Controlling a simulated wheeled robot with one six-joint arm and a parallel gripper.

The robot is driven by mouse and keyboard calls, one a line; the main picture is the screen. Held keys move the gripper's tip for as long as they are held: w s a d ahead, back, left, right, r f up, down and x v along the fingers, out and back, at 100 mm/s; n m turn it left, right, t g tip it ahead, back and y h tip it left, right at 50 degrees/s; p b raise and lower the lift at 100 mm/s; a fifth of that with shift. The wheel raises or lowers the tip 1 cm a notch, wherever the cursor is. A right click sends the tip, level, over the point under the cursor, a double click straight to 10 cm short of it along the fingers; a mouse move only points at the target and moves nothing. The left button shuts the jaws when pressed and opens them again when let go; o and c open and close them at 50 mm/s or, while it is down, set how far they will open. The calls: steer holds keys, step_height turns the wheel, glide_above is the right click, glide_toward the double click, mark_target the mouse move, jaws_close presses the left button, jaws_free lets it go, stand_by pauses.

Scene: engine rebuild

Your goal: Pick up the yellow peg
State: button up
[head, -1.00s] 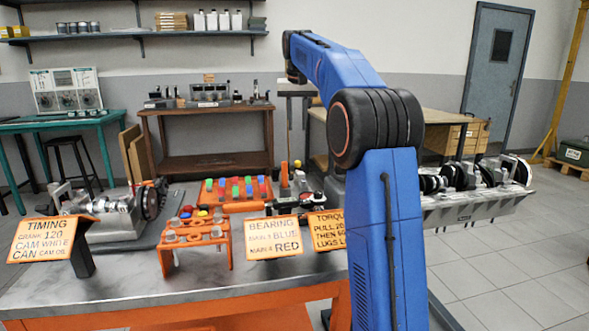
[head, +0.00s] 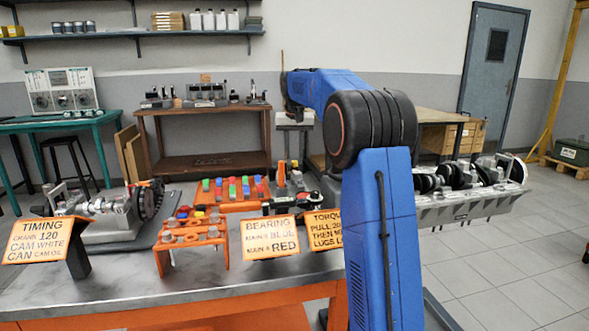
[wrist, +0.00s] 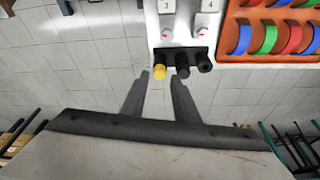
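The yellow peg (wrist: 159,73) shows in the wrist view at the left end of a row, beside two black pegs (wrist: 182,71), at the edge of a pale block. My gripper (wrist: 160,77) is open and empty. Its two fingertips lie to either side of the yellow peg in that view; the right one falls between it and the nearest black peg. I cannot tell whether the tips are level with the peg or touch it. In the head view a small yellow top (head: 295,164), likely the peg, shows below my gripper's pale palm.
An orange tray (wrist: 234,60) of red, green and blue shells lies beside the pegs. Orange signs (head: 270,237) and an orange rack (head: 190,240) stand along the bench's front. An engine block with a crankshaft (head: 460,190) is at right.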

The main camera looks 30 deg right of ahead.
mark_target(295, 162)
steer(key=shift+x, duration=1.55)
jaws_close()
